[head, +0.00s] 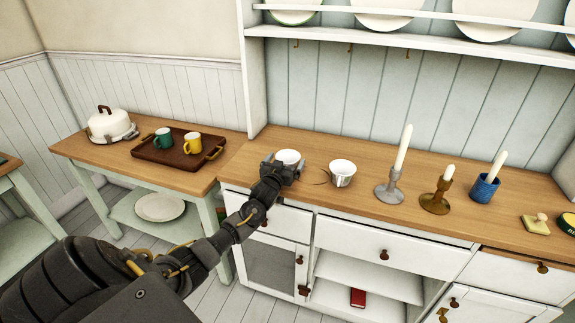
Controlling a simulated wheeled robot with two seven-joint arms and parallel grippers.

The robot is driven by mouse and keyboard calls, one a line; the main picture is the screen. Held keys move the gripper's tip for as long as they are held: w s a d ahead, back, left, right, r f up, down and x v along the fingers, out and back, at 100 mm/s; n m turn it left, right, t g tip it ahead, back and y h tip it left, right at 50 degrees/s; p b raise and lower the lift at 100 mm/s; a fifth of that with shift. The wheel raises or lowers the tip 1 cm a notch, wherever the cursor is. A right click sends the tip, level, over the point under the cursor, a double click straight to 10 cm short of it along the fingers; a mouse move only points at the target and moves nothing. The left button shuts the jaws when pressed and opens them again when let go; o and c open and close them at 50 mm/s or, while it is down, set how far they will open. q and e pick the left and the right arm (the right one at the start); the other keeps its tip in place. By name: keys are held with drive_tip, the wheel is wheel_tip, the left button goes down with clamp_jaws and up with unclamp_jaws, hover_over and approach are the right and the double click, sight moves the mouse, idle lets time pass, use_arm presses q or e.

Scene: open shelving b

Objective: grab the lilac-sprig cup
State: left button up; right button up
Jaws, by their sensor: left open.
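Two white cups stand on the wooden counter (365,196) of the dresser. The left white cup (288,156) is at my left gripper (287,162), which is open with a finger to either side of the cup's near part. The gripper hides the lower part of this cup, and I cannot tell whether the fingers touch it. The right white cup (342,172) stands upright and apart from the gripper, with faint grey marks on its side. The marks are too small to tell which cup bears the lilac sprig. My right gripper is not in view.
Right of the cups stand a grey candlestick (389,190), a brass candlestick (436,203) and a blue candle holder (484,189). A side table at left holds a brown tray (160,156) with two mugs and a domed cake dish (110,125). Plates fill the rack above.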

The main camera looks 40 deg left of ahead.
use_arm(q)
drive_tip(key=c, duration=1)
